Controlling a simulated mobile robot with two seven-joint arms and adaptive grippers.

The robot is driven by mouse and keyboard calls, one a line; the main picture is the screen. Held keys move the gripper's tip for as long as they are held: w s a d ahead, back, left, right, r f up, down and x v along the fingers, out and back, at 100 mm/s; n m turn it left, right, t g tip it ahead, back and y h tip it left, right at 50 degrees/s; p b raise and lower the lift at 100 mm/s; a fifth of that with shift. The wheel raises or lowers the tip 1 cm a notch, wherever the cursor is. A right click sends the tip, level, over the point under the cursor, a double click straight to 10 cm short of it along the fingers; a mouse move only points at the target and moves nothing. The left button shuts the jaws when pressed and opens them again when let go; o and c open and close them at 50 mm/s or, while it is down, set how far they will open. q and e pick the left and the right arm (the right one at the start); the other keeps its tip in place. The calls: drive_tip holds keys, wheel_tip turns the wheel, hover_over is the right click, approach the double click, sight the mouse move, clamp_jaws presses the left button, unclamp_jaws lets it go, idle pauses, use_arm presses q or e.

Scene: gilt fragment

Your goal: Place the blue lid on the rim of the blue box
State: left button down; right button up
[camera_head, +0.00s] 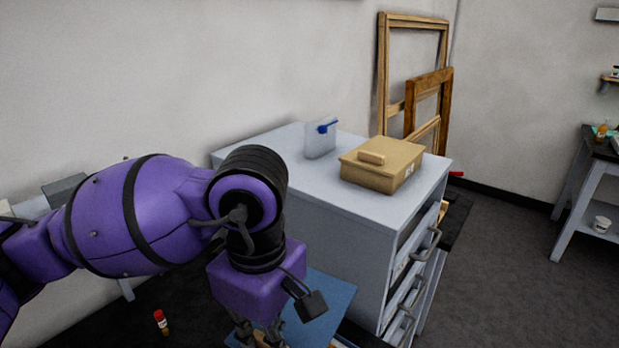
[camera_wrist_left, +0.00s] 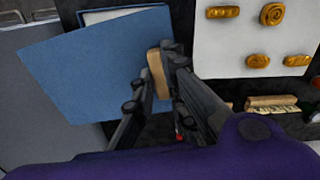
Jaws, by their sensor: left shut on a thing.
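The blue lid (camera_wrist_left: 90,65) is a flat blue panel with a tan handle (camera_wrist_left: 157,74) at its right part in the left wrist view. My left gripper (camera_wrist_left: 168,62) is shut on this handle. The lid lies skewed over what looks like the blue box (camera_wrist_left: 125,11), whose blue edge and pale inside show past the lid's top edge. I cannot tell whether lid and rim touch. In the head view the lid (camera_head: 325,305) shows below my left gripper (camera_head: 260,337), with its left part hidden by my arm. My right gripper is not in view.
A grey drawer cabinet (camera_head: 345,225) stands close behind the lid, bearing a tan box (camera_head: 382,165) and a pale container (camera_head: 319,140). In the left wrist view, a white panel with gold ornaments (camera_wrist_left: 258,45) lies right of the gripper. A red-capped bottle (camera_head: 161,321) stands lower left.

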use_arm(q)
drive_tip(key=m, duration=0.2)
drive_tip(key=w+m, duration=0.1)
drive_tip(key=m, duration=0.1)
drive_tip(key=shift+a+f, duration=0.15)
drive_tip(key=shift+a, duration=0.25)
drive_tip(key=a+m, duration=0.1)
drive_tip(key=m, duration=0.1)
drive_tip(key=w+a+f+m+p, duration=0.1)
drive_tip(key=a+m, duration=0.1)
drive_tip(key=m, duration=0.1)
drive_tip(key=w+a+f+m, duration=0.1)
drive_tip(key=a+m, duration=0.1)
drive_tip(key=m, duration=0.1)
drive_tip(key=shift+w+f, duration=0.1)
drive_tip(key=shift+w, duration=0.15)
drive_tip(key=a, duration=0.1)
drive_tip(key=a+f, duration=0.1)
drive_tip(key=a, duration=0.1)
drive_tip(key=s+a+f+p, duration=0.1)
drive_tip(key=a, duration=0.1)
drive_tip(key=shift+a+f, duration=0.15)
drive_tip(key=shift+f, duration=0.1)
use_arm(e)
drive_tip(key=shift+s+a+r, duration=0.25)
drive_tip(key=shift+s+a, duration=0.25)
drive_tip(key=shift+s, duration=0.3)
